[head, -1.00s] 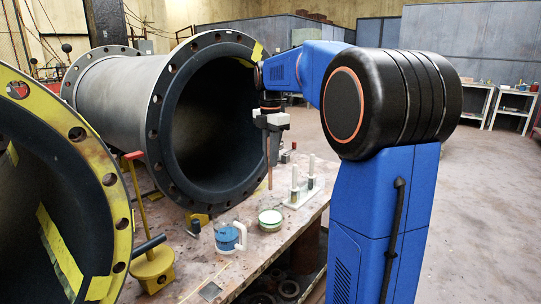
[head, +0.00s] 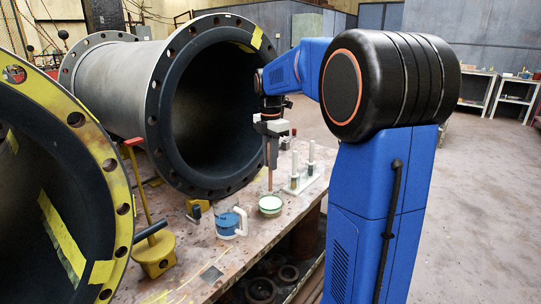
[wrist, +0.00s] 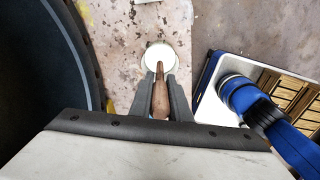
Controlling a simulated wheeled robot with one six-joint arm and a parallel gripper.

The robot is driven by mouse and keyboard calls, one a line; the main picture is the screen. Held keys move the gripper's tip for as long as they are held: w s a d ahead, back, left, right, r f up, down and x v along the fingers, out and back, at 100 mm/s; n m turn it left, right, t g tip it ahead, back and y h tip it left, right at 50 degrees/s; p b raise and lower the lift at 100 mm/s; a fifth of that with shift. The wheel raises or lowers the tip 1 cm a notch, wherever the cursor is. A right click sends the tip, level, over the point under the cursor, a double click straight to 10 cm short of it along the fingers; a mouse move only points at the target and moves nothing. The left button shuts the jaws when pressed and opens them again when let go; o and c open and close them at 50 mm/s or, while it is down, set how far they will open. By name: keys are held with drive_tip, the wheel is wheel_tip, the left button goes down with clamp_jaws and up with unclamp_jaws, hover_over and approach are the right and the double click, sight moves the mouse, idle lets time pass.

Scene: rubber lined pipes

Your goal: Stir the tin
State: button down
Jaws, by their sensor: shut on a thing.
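The tin (head: 270,211) is a small round, pale green-sided container with a whitish top, standing on the worktable. It also shows in the wrist view (wrist: 152,52), with white inside its rim. My gripper (head: 270,160) is above the tin, pointing down, shut on a brown wooden stick (head: 270,182). The stick hangs nearly upright, its lower end at the tin's mouth. In the wrist view the stick (wrist: 161,98) sits between the two fingers and its tip overlaps the white; I cannot tell how deep it reaches.
A white rack with upright rods (head: 302,181) stands to the right. A large flanged pipe (head: 152,110) rises close behind and left. A yellow-based post (head: 155,254) stands at the table's left.

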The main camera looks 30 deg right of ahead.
drive_tip(key=shift+f, duration=3.95)
drive_tip(key=shift+d, duration=0.1)
